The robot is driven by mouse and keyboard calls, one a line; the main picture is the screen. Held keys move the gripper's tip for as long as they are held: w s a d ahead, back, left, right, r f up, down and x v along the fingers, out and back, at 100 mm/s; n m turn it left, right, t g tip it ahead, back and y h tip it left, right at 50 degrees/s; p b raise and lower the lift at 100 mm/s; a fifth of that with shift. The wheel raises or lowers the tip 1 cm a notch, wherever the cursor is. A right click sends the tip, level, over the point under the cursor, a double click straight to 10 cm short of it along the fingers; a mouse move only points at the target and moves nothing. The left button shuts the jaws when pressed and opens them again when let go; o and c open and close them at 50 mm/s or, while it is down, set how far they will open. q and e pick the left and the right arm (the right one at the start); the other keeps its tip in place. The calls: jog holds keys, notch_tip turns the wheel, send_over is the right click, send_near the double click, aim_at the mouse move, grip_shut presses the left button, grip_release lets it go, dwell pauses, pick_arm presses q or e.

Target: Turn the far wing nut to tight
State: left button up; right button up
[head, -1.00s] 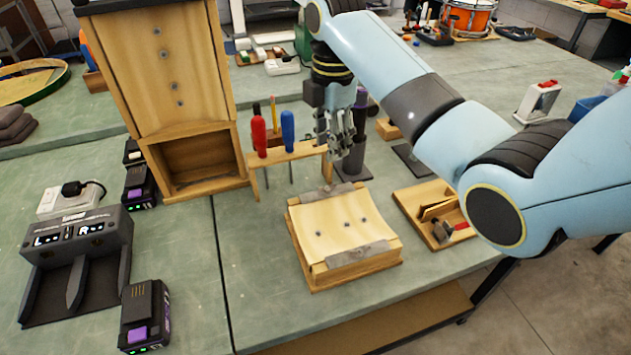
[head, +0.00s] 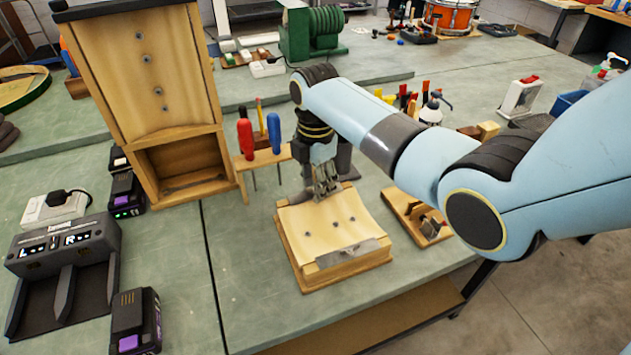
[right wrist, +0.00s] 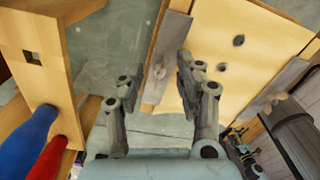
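The wooden jig (head: 292,262) holds a curved pale panel (head: 318,228) under a metal strip at each end. My right gripper (head: 326,188) is over the jig's far end, hiding most of the far strip there. In the right wrist view, the far metal strip (right wrist: 178,30) crosses the panel's edge. A small, blurred fitting on it, apparently the far wing nut (right wrist: 158,70), shows between the two fingers of my right gripper (right wrist: 156,76). The fingers are apart, and I cannot tell whether they touch it. The near strip (head: 350,252) is clear of the gripper. My left gripper is out of view.
A wooden rack (head: 262,162) with red and blue screwdrivers stands just left of my right gripper. A small wooden tray (head: 396,200) lies right of the jig.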

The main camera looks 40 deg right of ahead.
jog(key=shift+c, duration=0.2)
grip_shut()
dwell(1.1)
jog(key=shift+o, duration=0.2)
grip_release()
notch_tip(320, 180, up, 12)
dwell(0.3)
